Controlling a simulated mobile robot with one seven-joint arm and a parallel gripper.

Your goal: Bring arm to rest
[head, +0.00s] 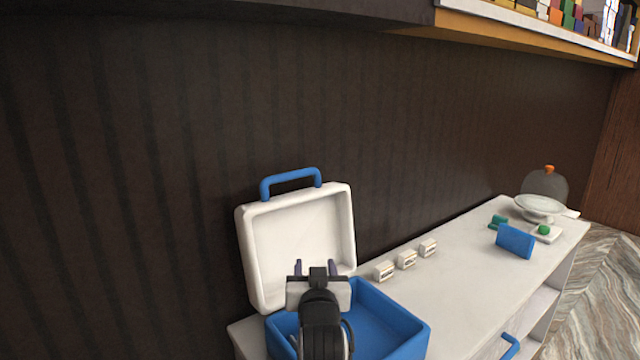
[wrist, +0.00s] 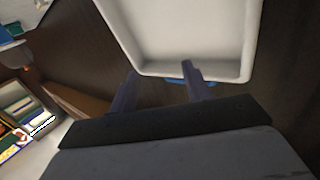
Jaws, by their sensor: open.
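My gripper (head: 315,269) is in front of the open white lid of a blue case, above the case's blue base. Its two fingers point up and stand apart with nothing between them. In the wrist view my gripper (wrist: 157,84) also shows two separated, empty fingers, with the white lid (wrist: 180,30) beyond them. The case (head: 395,312) stands open on the white counter, its lid (head: 300,240) raised with a blue handle on top. My arm hides part of the case's inside.
Three small white labelled blocks (head: 406,260) stand in a row on the counter (head: 445,285) right of the case. Farther right are a blue block (head: 515,241), small green things and a glass dish (head: 540,207). A shelf (head: 540,30) hangs above at upper right.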

